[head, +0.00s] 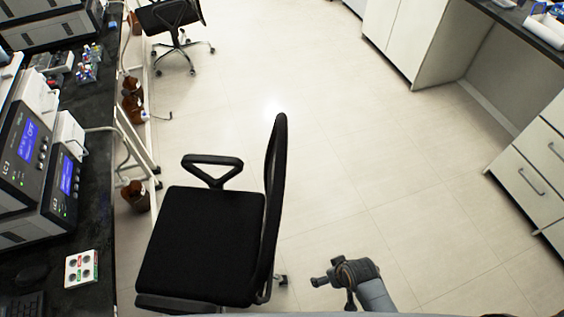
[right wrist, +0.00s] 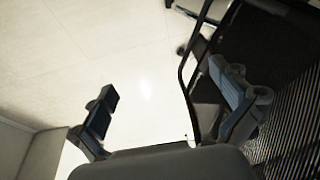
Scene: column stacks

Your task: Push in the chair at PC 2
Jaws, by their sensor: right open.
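A black office chair (head: 204,240) with armrests and an upright backrest (head: 276,190) stands beside the left bench, its seat facing the bench. My right gripper (head: 322,282) is in the head view just right of the backrest, apart from it at floor-side distance I cannot judge. In the right wrist view my right gripper (right wrist: 170,100) has its fingers spread wide with bare floor between them, and dark chair parts (right wrist: 285,60) lie at the right, behind and beside one finger. Whether that finger touches the chair cannot be told. My left gripper is not in view. No PC number label is readable.
The left bench (head: 97,190) holds instruments with blue screens (head: 68,175) and a small button box (head: 81,267). Brown bottles (head: 135,110) stand beside the bench. Another black chair (head: 172,18) is further back. White cabinets (head: 535,185) line the right; the floor between is clear.

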